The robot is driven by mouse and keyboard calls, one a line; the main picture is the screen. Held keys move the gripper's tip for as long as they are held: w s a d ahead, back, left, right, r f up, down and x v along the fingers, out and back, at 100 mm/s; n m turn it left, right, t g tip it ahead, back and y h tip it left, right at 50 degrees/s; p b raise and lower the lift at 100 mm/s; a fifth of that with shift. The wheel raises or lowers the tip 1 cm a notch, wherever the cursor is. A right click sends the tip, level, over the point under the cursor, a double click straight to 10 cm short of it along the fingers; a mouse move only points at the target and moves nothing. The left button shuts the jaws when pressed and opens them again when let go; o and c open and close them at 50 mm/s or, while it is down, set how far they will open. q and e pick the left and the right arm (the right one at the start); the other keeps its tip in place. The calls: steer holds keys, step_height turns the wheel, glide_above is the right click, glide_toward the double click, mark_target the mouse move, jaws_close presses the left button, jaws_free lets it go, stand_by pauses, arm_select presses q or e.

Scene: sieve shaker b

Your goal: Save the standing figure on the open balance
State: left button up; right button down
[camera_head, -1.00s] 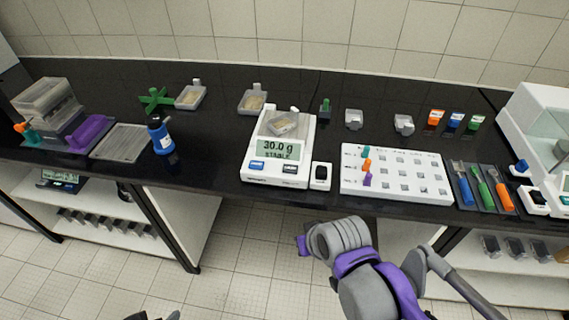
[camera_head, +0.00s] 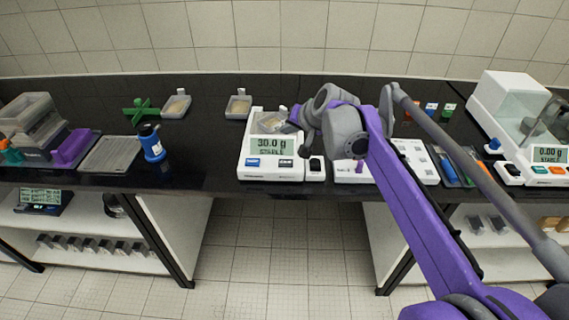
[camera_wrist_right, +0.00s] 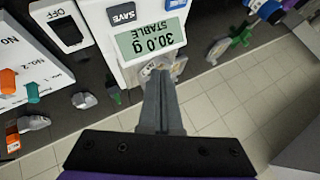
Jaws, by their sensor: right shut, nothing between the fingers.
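The open balance (camera_head: 243,150) is white and stands on the black bench. Its display (camera_head: 270,145) reads "30.0 g STABLE" and shows upside down in the right wrist view (camera_wrist_right: 153,38). Below it are a blue button (camera_head: 252,162) and a dark button (camera_head: 286,163); the wrist view shows the dark one labelled SAVE (camera_wrist_right: 122,14). A small dish (camera_head: 270,122) with pale material sits on its pan, partly hidden. My right gripper (camera_head: 305,148) is shut and empty, above the balance's right side; its fingertips (camera_wrist_right: 160,75) appear over the pan area. My left gripper is out of view.
A small switch box marked OFF (camera_wrist_right: 70,32) stands right of the balance (camera_head: 315,168). My right arm covers much of the white numbered board (camera_head: 412,150). A blue bottle (camera_head: 151,143) stands left. An enclosed balance (camera_head: 548,155) at far right reads 0.00 g.

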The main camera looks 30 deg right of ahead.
steer(key=b, duration=0.6)
glide_above(288, 165)
step_height(288, 165, down, 7)
steer(key=shift+f, duration=0.15)
steer(key=shift+w+f, duration=0.1)
steer(key=shift+f, duration=0.7)
stand_by(1.1)
steer(key=shift+f, duration=0.4)
steer(key=shift+f+b, duration=0.3)
steer(key=shift+f, duration=0.15)
stand_by(0.6)
steer(key=shift+r, duration=0.1)
steer(key=shift+r+p, duration=0.8)
steer(key=shift+p, duration=0.05)
